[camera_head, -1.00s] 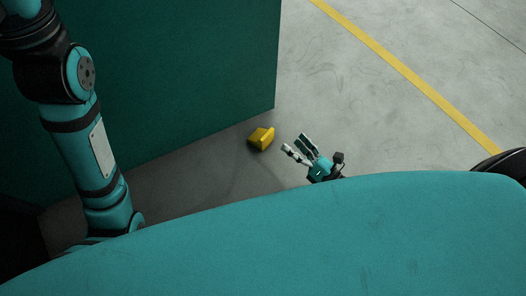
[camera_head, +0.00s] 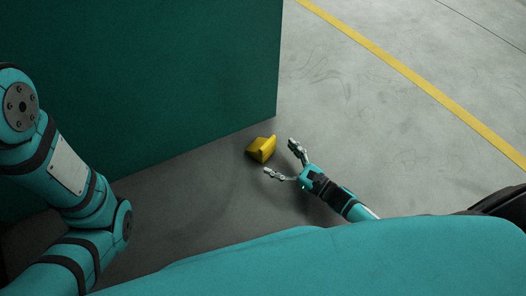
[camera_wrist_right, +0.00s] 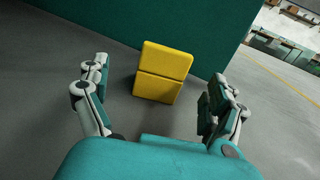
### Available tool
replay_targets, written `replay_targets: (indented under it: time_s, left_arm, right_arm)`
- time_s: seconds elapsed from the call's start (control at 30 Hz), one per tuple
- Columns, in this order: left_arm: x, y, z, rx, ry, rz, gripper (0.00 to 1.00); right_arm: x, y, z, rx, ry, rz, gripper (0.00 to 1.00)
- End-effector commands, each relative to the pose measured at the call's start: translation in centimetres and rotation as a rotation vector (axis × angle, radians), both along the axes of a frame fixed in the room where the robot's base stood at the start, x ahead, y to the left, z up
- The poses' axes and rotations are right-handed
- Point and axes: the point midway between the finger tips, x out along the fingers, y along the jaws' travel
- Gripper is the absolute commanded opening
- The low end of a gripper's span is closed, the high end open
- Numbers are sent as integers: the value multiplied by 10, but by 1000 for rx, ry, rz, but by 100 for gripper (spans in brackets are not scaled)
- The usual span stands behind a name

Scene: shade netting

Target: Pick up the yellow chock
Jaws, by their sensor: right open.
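The yellow chock (camera_head: 261,149) lies on the grey floor close to the base of a dark green wall-like block. It also shows in the right wrist view (camera_wrist_right: 161,73), beyond and between my fingers. My right gripper (camera_head: 281,158) is open and empty, with its fingers spread toward the chock. A short gap separates the fingertips from the chock in the head view. In the right wrist view, the fingers (camera_wrist_right: 156,86) stand on either side of the chock, nearer to the camera. My left gripper is not in view; only my left arm shows.
The dark green block (camera_head: 150,80) rises right behind the chock, its vertical corner just to the right. Open concrete floor with a yellow line (camera_head: 420,88) lies to the right. Benches (camera_wrist_right: 285,48) stand far off in the right wrist view.

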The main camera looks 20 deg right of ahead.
Motion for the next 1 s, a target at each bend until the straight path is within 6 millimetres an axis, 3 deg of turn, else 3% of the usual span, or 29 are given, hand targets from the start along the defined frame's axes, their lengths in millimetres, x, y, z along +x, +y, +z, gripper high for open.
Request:
replay_targets:
  time_s: [0.23,0.5,0.8,1.0]
  left_arm:
    - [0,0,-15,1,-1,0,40]
    - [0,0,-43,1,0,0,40]
    - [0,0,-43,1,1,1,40]
    - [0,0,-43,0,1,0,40]
  right_arm:
    - [17,9,-1,-1,-3,1,94]
    - [51,26,3,1,-1,1,94]
    - [55,29,7,-1,1,0,94]
    - [55,29,6,-1,1,-1,69]
